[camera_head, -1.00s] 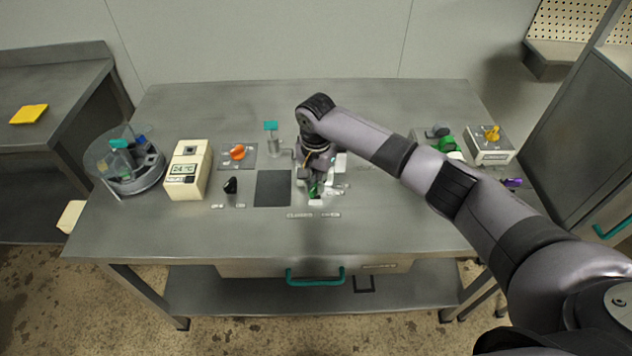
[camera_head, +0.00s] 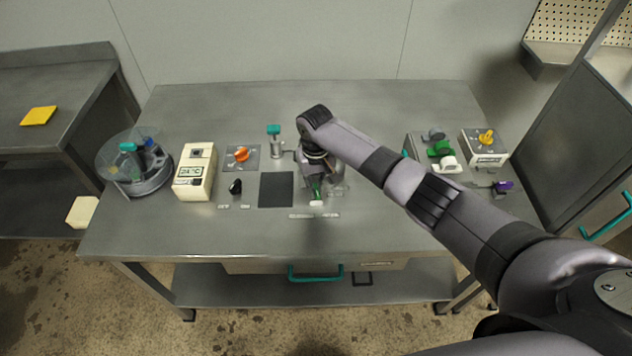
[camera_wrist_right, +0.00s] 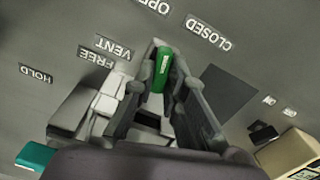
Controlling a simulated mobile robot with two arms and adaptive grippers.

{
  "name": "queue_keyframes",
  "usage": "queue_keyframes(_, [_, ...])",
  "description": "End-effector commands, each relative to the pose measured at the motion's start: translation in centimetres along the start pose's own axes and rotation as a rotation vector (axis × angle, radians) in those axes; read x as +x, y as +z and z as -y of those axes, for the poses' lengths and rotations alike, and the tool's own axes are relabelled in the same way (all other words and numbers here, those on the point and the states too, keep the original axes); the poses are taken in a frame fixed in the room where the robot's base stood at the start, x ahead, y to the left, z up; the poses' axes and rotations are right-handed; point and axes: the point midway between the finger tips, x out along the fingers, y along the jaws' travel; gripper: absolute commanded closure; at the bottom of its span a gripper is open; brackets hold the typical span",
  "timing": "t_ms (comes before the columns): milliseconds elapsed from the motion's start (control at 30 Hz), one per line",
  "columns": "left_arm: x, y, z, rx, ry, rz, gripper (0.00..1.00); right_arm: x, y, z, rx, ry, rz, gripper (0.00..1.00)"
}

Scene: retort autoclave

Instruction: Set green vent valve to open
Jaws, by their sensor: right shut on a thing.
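The wrist view shows a CLOSED label (camera_wrist_right: 210,33) and a partly cut OPEN label (camera_wrist_right: 152,5) beyond the handle. The valve body is largely hidden by the gripper. My left gripper is out of view.
A dark square plate (camera_head: 276,189), an orange knob (camera_head: 242,154), a black knob (camera_head: 235,187) and a cream temperature display (camera_head: 195,172) stand left. A teal-topped post (camera_head: 274,140) is behind. Another green handle (camera_head: 440,149) and a yellow knob (camera_head: 487,136) are at right.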

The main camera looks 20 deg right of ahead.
Motion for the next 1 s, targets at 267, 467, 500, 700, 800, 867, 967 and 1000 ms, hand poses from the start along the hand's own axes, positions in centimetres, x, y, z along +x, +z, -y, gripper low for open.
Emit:
queue_keyframes(267, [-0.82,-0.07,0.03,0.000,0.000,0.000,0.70,-0.11,-0.01,0.12,-0.213,-0.001,-0.001,1.00])
queue_keyframes(467, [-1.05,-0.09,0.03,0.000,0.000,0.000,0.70,-0.08,-0.02,0.15,-0.313,-0.001,-0.001,1.00])
queue_keyframes(500, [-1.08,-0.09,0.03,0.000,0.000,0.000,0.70,-0.07,-0.01,0.15,-0.327,-0.001,-0.001,1.00])
queue_keyframes(700, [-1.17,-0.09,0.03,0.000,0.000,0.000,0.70,-0.03,0.00,0.15,-0.371,-0.001,-0.001,1.00])
queue_keyframes(800, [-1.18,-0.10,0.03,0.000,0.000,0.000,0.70,-0.02,0.00,0.15,-0.380,0.000,-0.001,1.00])
queue_keyframes(867, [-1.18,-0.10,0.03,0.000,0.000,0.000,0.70,-0.01,0.00,0.15,-0.382,0.000,-0.001,1.00])
queue_keyframes(967, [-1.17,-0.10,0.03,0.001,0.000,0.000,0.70,-0.01,-0.01,0.15,-0.383,0.000,-0.001,1.00])
queue_keyframes(1000, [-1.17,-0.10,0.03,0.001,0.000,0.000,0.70,-0.01,-0.01,0.15,-0.384,0.000,-0.001,1.00])
